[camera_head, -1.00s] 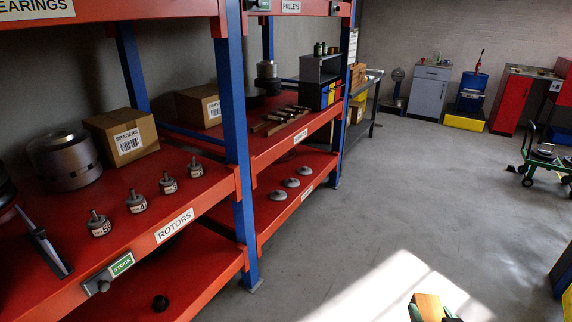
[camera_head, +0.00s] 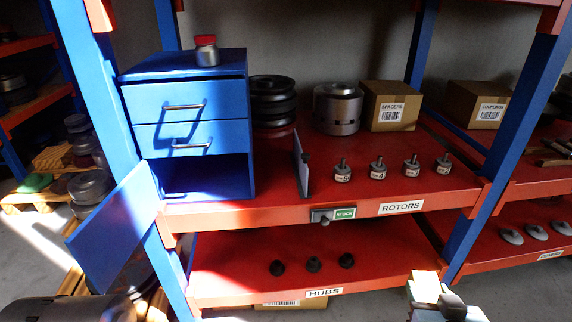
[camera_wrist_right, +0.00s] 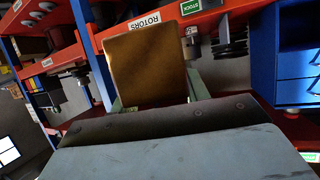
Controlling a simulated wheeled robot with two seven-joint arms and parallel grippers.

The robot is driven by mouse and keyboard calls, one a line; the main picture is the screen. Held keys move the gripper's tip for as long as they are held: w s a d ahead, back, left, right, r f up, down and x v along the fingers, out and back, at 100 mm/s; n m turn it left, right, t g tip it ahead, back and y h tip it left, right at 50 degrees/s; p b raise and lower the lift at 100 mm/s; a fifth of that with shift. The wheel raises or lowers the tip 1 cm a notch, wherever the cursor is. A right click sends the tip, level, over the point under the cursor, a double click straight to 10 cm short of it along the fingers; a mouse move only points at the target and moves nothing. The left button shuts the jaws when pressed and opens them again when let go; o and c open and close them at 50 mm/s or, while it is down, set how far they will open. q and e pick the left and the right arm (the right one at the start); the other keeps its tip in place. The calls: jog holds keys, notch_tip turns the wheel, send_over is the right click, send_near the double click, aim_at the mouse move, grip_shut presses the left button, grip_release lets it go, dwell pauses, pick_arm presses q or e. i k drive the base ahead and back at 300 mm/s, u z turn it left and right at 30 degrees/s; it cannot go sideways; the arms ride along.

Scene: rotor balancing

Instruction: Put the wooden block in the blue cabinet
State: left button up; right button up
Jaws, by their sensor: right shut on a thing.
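The wooden block (camera_head: 425,285) is a light tan piece at the bottom right of the head view. My right gripper (camera_head: 440,302) is shut on it, out in front of the lower shelf. In the right wrist view the block (camera_wrist_right: 145,68) stands up between the fingers, brown and in shade. The blue cabinet (camera_head: 240,120) stands on the left end of the rotors shelf. Its two upper drawers look shut. Its bottom compartment (camera_head: 215,172) is open at the front, and a blue panel, apparently its door (camera_head: 110,225), sticks out to the left. My left gripper is not in view.
A red-capped jar (camera_head: 207,52) stands on the cabinet. A blue shelf post (camera_head: 105,100) is close on its left. An upright grey plate (camera_head: 301,165), dark pulleys (camera_head: 273,100) and several rotors (camera_head: 378,168) stand to its right. Black hubs (camera_head: 313,264) lie on the shelf below.

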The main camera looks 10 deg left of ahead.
aim_at(216, 184)
jog(key=u, duration=1.6)
jog(key=i, duration=1)
jog(key=z, duration=0.05)
